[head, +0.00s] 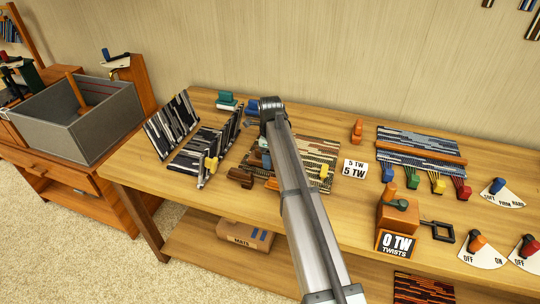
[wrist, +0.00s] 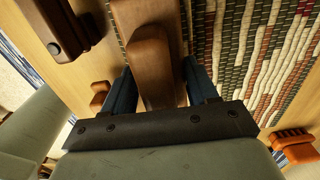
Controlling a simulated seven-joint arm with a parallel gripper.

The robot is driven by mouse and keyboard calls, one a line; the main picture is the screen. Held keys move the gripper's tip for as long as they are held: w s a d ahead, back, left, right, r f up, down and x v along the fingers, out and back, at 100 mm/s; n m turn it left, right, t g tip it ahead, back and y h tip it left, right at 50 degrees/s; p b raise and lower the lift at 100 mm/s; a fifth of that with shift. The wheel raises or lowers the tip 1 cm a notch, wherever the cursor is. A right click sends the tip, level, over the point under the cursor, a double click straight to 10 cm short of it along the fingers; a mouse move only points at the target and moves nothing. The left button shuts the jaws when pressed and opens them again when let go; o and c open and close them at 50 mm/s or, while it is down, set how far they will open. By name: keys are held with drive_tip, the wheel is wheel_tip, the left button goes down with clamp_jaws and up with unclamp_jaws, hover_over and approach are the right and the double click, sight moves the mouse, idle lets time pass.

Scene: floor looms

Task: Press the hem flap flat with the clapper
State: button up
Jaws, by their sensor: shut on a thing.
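The clapper is a brown wooden block (wrist: 150,58), seen in the wrist view between the two blue fingers of my gripper (wrist: 160,85), which is shut on it. In the head view my gripper (head: 262,152) is low over the left edge of a striped woven cloth (head: 318,152), partly hidden by my arm. The cloth fills the right of the wrist view (wrist: 255,60). The clapper lies along or just above its left edge; I cannot tell if it touches. The hem flap is not clearly visible, as the clapper and gripper cover that edge.
A dark brown block (head: 240,178) stands left of the cloth, close to my gripper. Dark woven panels (head: 205,150) are farther left.

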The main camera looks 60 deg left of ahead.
drive_tip(key=shift+f, duration=0.6)
idle(1.7)
drive_tip(key=shift+r, duration=0.15)
drive_tip(key=shift+r, duration=3.4)
